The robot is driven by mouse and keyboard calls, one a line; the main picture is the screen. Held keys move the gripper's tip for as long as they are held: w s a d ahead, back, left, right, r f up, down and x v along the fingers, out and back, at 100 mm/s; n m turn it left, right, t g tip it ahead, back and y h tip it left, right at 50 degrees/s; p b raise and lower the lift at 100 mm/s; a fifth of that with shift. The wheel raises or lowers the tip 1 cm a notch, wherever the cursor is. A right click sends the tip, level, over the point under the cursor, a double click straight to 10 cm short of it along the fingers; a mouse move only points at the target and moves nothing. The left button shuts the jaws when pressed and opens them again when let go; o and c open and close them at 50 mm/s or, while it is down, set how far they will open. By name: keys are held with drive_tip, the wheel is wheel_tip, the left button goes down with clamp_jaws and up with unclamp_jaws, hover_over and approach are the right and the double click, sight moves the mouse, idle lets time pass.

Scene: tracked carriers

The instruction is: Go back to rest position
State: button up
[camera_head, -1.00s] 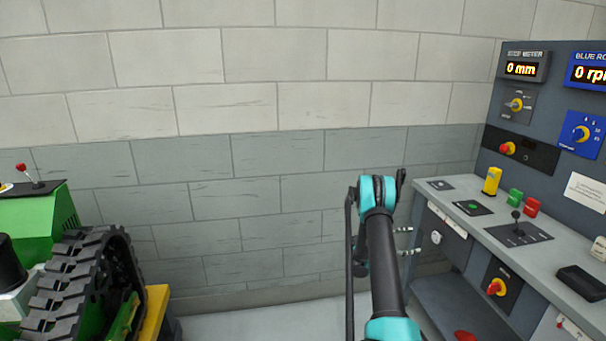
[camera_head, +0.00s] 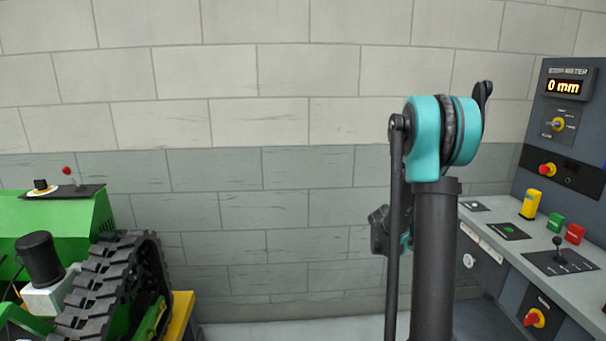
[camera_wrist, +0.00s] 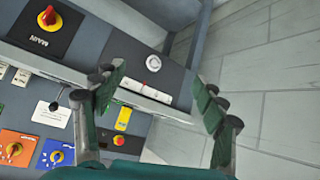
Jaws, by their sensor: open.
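My gripper (camera_wrist: 158,95) shows in the wrist view with its two green-padded fingers spread apart and nothing between them. Beyond the fingers are the front face and top of the control console, seen tilted. In the head view my arm stands raised at centre right, left of the console (camera_head: 500,235). The fingers cannot be made out in the head view; the arm hides that area.
A green tracked carrier (camera_head: 75,225) with a black track (camera_head: 115,285) stands at the left. The console carries a yellow block (camera_head: 530,204), a joystick (camera_head: 557,250) and a red-and-yellow switch (camera_head: 534,318). A block wall (camera_head: 270,200) closes the back. Some floor (camera_head: 290,331) is clear between.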

drive_tip(key=s+a+n+y, duration=0.4)
drive_tip(key=s+a+n, duration=0.2)
drive_tip(key=s+a, duration=0.5)
drive_tip(key=s+a+f+n+t+y, duration=0.1)
drive_tip(key=s+a+n+y, duration=0.3)
drive_tip(key=s+a, duration=0.7)
drive_tip(key=s+n, duration=0.1)
drive_tip(key=s, duration=0.4)
drive_tip(key=shift+s+f+n+y, duration=0.15)
drive_tip(key=shift+n+y, duration=0.25)
